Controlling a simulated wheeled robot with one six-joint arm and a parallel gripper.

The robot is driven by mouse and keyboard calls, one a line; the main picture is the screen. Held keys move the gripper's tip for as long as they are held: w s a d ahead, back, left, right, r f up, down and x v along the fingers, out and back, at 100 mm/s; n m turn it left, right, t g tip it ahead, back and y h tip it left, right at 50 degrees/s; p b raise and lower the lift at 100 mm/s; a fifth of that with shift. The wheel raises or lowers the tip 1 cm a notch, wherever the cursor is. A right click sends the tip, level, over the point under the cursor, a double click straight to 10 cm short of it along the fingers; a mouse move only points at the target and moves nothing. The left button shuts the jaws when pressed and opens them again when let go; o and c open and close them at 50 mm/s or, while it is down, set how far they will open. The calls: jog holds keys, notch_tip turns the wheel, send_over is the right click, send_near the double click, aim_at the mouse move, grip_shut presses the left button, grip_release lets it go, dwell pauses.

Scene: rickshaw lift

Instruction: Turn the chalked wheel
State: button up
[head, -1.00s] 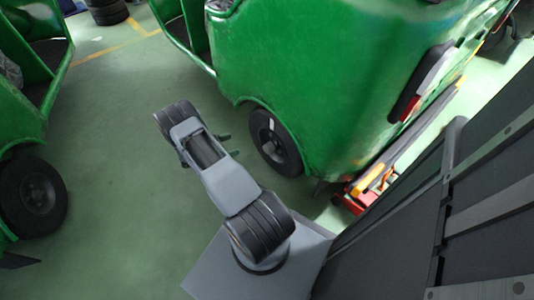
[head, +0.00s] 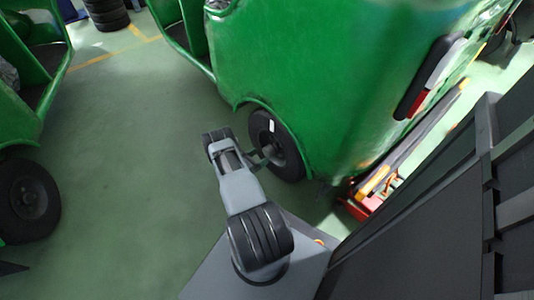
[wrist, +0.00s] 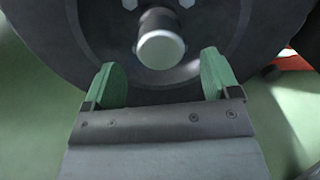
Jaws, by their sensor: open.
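The wheel (head: 286,163) is a black tyre under the green rickshaw (head: 300,80). A small white mark (head: 271,127) shows near the top of the tyre. In the wrist view the dark wheel (wrist: 60,40) fills the upper part, with a pale round hub cap (wrist: 160,49) and light bolts near it. My gripper (head: 266,154) is at the wheel's face. In the wrist view my gripper (wrist: 160,75) has its two green fingers wide apart, on either side of and just below the hub cap, with nothing between them. I cannot tell whether they touch the wheel.
A red and orange jack (head: 368,200) is at the rickshaw's right edge, near the wheel. Another green rickshaw with a black wheel (head: 27,200) stands at the left. Stacked tyres (head: 106,12) are at the back. The green floor (head: 130,130) between the rickshaws is clear.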

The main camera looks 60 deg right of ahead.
aim_at(265, 153)
jog(key=shift+b+x, duration=0.45)
jog(key=shift+x, duration=2)
jog(key=shift+c, duration=0.5)
jog(key=c, duration=1.2)
